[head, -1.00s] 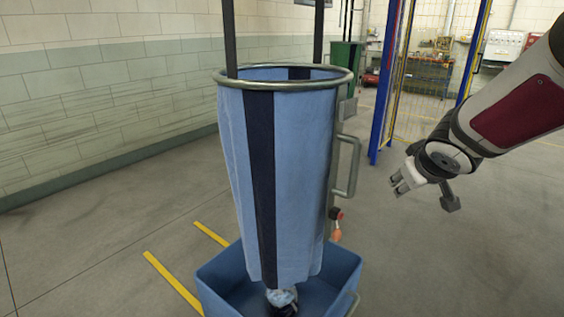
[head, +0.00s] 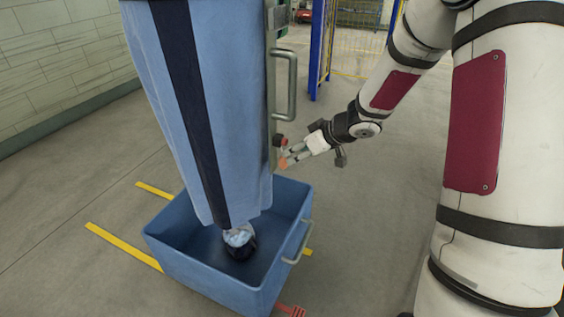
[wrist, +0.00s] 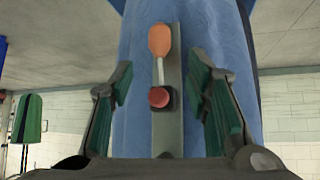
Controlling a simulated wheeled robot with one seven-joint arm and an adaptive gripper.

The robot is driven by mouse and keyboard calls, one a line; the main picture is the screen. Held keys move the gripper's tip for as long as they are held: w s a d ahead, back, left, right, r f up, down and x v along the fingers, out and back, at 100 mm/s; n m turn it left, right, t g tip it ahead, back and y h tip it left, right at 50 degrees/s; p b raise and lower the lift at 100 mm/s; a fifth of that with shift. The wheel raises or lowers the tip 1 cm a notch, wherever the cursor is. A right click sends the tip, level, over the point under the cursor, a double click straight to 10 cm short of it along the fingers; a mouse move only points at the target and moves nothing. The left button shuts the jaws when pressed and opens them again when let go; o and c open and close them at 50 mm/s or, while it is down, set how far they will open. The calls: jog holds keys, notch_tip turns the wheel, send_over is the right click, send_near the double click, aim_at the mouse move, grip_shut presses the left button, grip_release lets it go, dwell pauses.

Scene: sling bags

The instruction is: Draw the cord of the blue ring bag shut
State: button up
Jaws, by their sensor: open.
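The blue ring bag (head: 230,100), with a dark stripe, hangs above the blue cart (head: 165,235). Its bottom narrows to a pale bunched part above a dark lump (head: 238,243) inside the cart. On the right side of the bag's frame is a red-and-black knob (head: 280,141) with an orange pull (head: 283,163) below it. My gripper (head: 288,158) is open beside the pull, at the bag's right. In the wrist view, the orange pull (wrist: 159,40) and red knob (wrist: 158,97) lie in line between the two spread fingers, neither visibly gripped. The bag's top ring is out of view.
A metal handle (head: 290,85) stands out from the frame above the knob. The cart has its own handle (head: 300,242). Yellow floor lines (head: 125,247) lie at left. A blue post (head: 318,50) and mesh stand behind. Open floor surrounds the cart.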

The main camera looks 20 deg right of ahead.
aim_at(283, 159)
jog(key=b+x, duration=0.3)
jog(key=x, duration=0.5)
jog(key=shift+w+a+f, duration=0.1)
jog(key=shift+w+f, duration=0.05)
jog(key=shift+w, duration=0.05)
grip_shut()
